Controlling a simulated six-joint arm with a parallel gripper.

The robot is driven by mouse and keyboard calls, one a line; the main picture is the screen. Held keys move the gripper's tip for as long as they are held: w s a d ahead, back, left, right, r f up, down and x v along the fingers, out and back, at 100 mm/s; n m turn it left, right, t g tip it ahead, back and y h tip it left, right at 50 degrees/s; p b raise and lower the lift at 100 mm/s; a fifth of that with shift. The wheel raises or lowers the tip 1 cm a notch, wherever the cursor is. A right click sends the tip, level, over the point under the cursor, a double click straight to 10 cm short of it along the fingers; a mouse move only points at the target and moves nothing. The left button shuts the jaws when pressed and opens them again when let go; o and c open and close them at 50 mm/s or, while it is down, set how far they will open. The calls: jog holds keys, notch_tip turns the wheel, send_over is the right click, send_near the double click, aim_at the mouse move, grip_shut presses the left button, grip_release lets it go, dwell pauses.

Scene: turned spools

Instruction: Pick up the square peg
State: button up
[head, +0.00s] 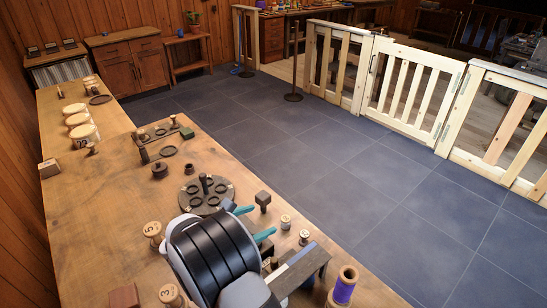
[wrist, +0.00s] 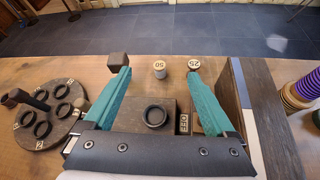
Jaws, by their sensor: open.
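The square peg (head: 263,198) is a dark piece with a square block head on a narrower stem, standing upright on the bench near its right edge. In the wrist view its brown square head (wrist: 118,59) shows just beyond and left of the left fingertip. My gripper (head: 256,222) has teal fingers, spread apart with nothing held. In the wrist view the gripper (wrist: 158,72) has the peg outside its gap, at the left finger's tip; I cannot tell whether they touch. The lower part of the peg is partly hidden by that finger in the wrist view.
Small spools marked 50 (wrist: 159,69) and 25 (wrist: 193,65) stand ahead of the fingers. A round ring plate (head: 206,197) is left; a purple spool (head: 343,287) and long dark block (head: 302,270) are right.

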aim_at(260, 205)
jog(key=a+f+n, duration=0.1)
jog(key=a, duration=0.1)
jog(key=a+f+n+t+y, duration=0.1)
jog(key=a+n, duration=0.1)
jog(key=w+a+f+n+t+y, duration=0.1)
jog(key=a+f, duration=0.1)
jog(key=shift+a+n, duration=0.3)
jog(key=shift+a, duration=0.1)
jog(key=x, duration=1.5)
jog(key=shift+w, duration=0.25)
grip_shut()
